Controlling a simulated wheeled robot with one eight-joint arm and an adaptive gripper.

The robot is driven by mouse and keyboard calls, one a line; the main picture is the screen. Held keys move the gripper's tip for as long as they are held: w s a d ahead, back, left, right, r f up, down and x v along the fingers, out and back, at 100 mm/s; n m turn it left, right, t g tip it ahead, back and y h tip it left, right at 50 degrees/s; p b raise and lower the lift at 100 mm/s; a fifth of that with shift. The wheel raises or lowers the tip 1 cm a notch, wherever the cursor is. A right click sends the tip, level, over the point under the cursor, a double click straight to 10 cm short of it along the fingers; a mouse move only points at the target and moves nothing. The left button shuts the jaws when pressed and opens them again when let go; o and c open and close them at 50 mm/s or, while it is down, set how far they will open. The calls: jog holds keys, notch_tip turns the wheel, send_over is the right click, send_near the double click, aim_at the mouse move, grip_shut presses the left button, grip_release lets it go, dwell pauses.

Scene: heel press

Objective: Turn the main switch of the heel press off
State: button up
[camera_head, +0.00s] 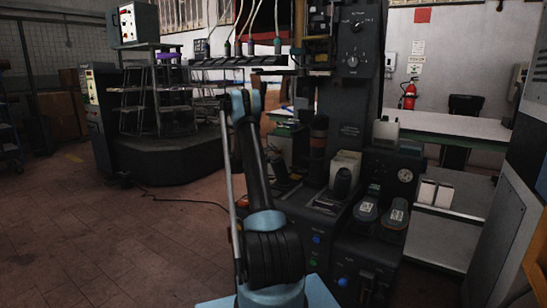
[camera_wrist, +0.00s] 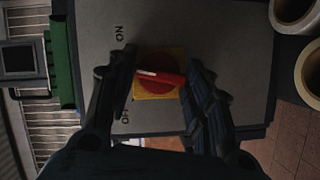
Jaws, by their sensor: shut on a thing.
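The main switch (camera_wrist: 157,78) shows in the wrist view as a red knob with a raised red bar on a yellow square plate, on a grey panel (camera_wrist: 210,30). The bar lies nearly level in the picture, its white-marked end pointing left, roughly between the ON label above and the partly covered OFF label below. My gripper (camera_wrist: 162,72) has one finger at each end of the bar and is shut on it. In the head view my arm reaches up beside the heel press (camera_head: 352,100); my gripper and the main switch cannot be made out there.
A green part (camera_wrist: 62,62) stands left of the panel and pale rolls (camera_wrist: 292,10) lie at its right. In the head view, a long table (camera_head: 455,125) stands at the right, and a machine with stepped stands (camera_head: 155,95) at the left.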

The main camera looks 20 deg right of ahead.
jog(key=n+t+h, duration=0.1)
jog(key=n, duration=0.3)
jog(key=n+t+h, duration=0.1)
jog(key=n, duration=0.3)
jog(key=f+n+t+h, duration=0.1)
jog(key=n, duration=0.3)
jog(key=shift+n, duration=0.3)
dwell(0.3)
jog(key=o, duration=1)
jog(key=shift+o, duration=0.2)
jog(key=v, duration=0.7)
jog(key=shift+f, duration=0.25)
jog(key=shift+s+a+r, duration=0.1)
jog(key=shift+a, duration=0.05)
